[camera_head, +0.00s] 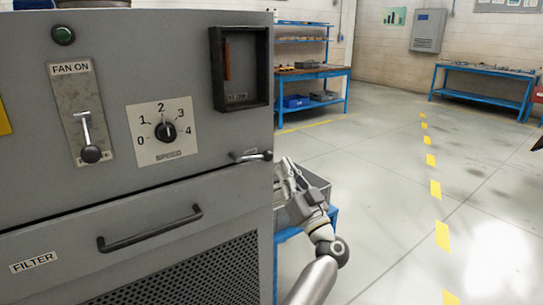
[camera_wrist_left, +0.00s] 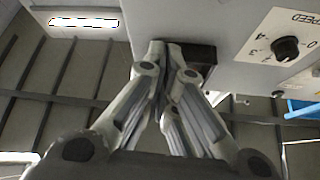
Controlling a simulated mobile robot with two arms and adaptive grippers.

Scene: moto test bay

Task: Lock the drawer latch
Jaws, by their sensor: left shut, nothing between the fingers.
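The drawer latch (camera_head: 254,156) is a small metal lever with a black knob on the grey cabinet's front, near its right edge and just above the drawer seam.
The cabinet front also carries a FAN ON lever (camera_head: 87,135), a SPEED dial (camera_head: 166,131) and a dark framed recess (camera_head: 241,70). A grey bin (camera_head: 318,185) on a blue stand (camera_head: 333,217) is behind my left gripper. Open floor lies to the right.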

